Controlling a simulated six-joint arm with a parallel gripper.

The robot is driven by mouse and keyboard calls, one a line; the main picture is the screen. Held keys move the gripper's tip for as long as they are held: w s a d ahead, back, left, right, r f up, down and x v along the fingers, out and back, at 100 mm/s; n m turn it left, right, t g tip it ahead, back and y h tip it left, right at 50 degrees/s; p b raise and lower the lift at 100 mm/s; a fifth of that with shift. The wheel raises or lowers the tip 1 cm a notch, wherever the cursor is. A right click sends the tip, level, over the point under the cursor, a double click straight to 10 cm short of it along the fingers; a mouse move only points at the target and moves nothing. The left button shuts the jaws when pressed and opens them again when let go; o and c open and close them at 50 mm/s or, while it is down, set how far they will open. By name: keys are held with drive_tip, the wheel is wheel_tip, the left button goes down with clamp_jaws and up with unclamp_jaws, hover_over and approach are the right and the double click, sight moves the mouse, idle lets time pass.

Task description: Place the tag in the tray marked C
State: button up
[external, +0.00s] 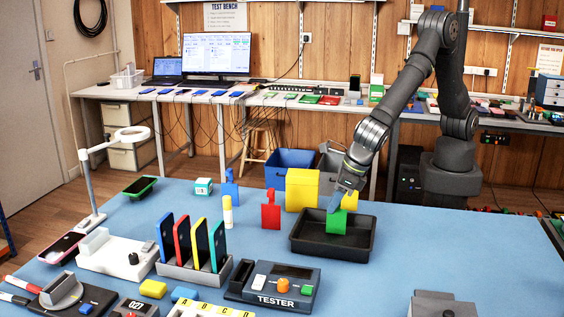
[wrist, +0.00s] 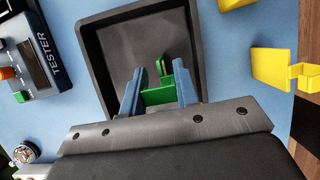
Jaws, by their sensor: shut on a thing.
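The green tag (external: 337,223) is between the blue fingers of my gripper (external: 345,197), which is shut on it. In the wrist view the tag (wrist: 158,95) is seen between the two fingertips (wrist: 158,88), with a narrow upright part beyond them. It is over or within the open black tray (external: 330,254); I cannot tell whether it touches the floor. The black tray (wrist: 100,62) shows no letter I can read. A strip with the letters A, B, C and D (external: 212,311) is at the front edge, mostly cut off.
A blue tag (external: 229,190) and a red tag (external: 271,214) stand left of the black tray. A yellow box (external: 302,190) stands behind it. A rack of phones (external: 195,272) and the tester (external: 280,287) lie front left. The mat (external: 440,255) right of the tray is clear.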

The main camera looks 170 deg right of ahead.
drive_tip(key=shift+f, duration=0.15)
drive_tip(key=o, duration=0.9)
drive_tip(key=shift+o, duration=0.2)
drive_tip(key=v, duration=1.2)
drive_tip(key=x, duration=1.1)
drive_tip(key=shift+d+f, duration=0.2)
drive_tip(key=shift+f, duration=0.15)
drive_tip(key=shift+r, duration=1.9)
